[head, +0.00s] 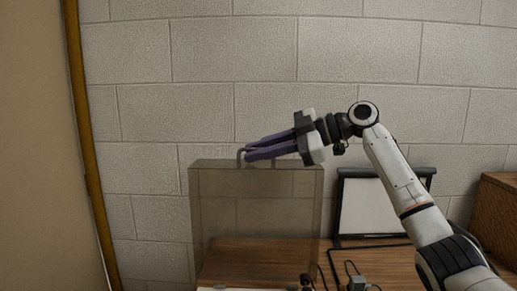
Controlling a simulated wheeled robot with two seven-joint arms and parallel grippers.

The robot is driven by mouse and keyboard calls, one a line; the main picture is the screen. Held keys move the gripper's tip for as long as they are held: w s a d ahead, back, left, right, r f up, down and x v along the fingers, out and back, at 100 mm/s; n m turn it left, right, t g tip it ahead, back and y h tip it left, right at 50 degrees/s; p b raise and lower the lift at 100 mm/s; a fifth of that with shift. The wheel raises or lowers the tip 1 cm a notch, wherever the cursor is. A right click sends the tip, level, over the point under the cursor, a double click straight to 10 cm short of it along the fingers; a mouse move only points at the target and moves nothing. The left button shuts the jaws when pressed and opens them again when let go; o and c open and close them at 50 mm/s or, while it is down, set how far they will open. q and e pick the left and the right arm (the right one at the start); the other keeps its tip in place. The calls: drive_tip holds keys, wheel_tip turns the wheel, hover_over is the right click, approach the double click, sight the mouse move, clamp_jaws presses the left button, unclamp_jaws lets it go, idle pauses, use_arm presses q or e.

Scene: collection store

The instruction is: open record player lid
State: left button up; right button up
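The record player lid (255,215) is a see-through brown cover. It stands upright, with a thin handle (240,153) on its top edge. The record player's pale top (232,289) shows only as a sliver at the bottom edge of the head view; the rest of it is out of frame. My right gripper (248,151) reaches in from the right above the lid. Its two purple fingers lie close together, one above and one below the handle's bar, and look closed on it. My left gripper is not in view.
A wooden table top (370,265) lies behind and right of the lid. A black-framed pale panel (375,207) stands against the block wall. Dark cables and a small grey box (357,283) are at the bottom. A brown wooden box (500,210) is at the right edge.

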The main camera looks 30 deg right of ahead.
drive_tip(key=shift+o, duration=1.3)
drive_tip(key=shift+f, duration=0.3)
drive_tip(key=shift+s+d+r, duration=0.15)
drive_tip(key=shift+s+d, duration=0.1)
drive_tip(key=shift+d, duration=0.15)
wheel_tip(320, 180, up, 4)
drive_tip(key=b, duration=0.2)
hover_over(301, 165)
drive_tip(key=shift+s, duration=0.15)
